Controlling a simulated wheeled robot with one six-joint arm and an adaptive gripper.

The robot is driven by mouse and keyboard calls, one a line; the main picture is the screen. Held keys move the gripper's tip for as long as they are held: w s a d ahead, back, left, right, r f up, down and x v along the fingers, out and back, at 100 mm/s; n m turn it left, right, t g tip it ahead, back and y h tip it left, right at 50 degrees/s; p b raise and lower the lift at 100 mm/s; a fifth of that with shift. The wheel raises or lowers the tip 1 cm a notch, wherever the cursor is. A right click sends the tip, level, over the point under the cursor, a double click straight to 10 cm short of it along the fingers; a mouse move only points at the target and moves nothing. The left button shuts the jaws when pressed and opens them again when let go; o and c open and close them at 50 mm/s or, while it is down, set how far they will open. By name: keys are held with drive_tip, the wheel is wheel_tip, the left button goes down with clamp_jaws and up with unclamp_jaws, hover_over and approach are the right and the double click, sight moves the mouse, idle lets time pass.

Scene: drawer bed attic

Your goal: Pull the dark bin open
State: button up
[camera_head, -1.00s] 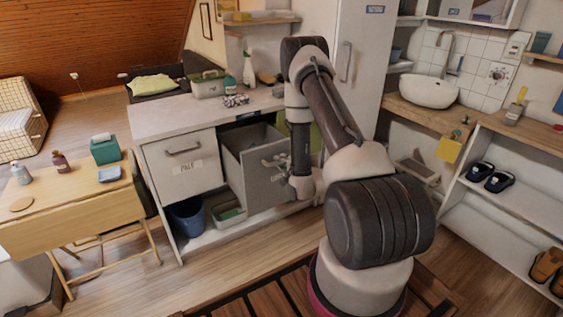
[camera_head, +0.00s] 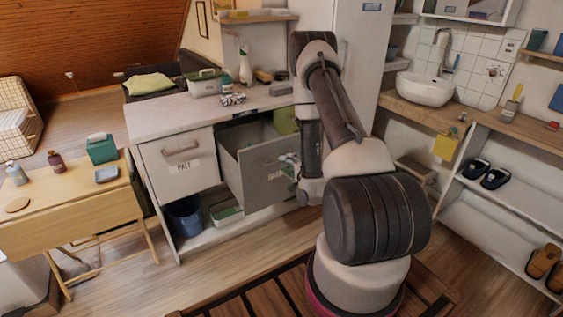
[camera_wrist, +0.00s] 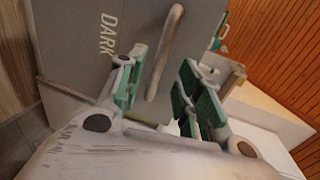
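The dark bin (camera_head: 257,182) is a grey tilted-out drawer with a DARK label, in the counter right of the PALE bin. It stands open, with its inside showing from above. Its bar handle (camera_wrist: 166,50) and front (camera_wrist: 75,50) show in the wrist view. My gripper (camera_head: 290,160) is at the right part of the bin's front in the head view. In the wrist view my gripper (camera_wrist: 163,92) is open, its green-padded fingers apart, with the handle's near end between or just beyond them. I see no grip on the handle; exact contact is unclear.
The PALE bin (camera_head: 180,165) is shut. A blue bucket (camera_head: 186,215) and a tray (camera_head: 226,213) sit on the shelf below. A wooden folding table (camera_head: 70,215) stands at left, a shoe shelf (camera_head: 510,205) at right.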

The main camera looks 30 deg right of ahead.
drive_tip(key=v, duration=0.5)
drive_tip(key=shift+s, duration=0.2)
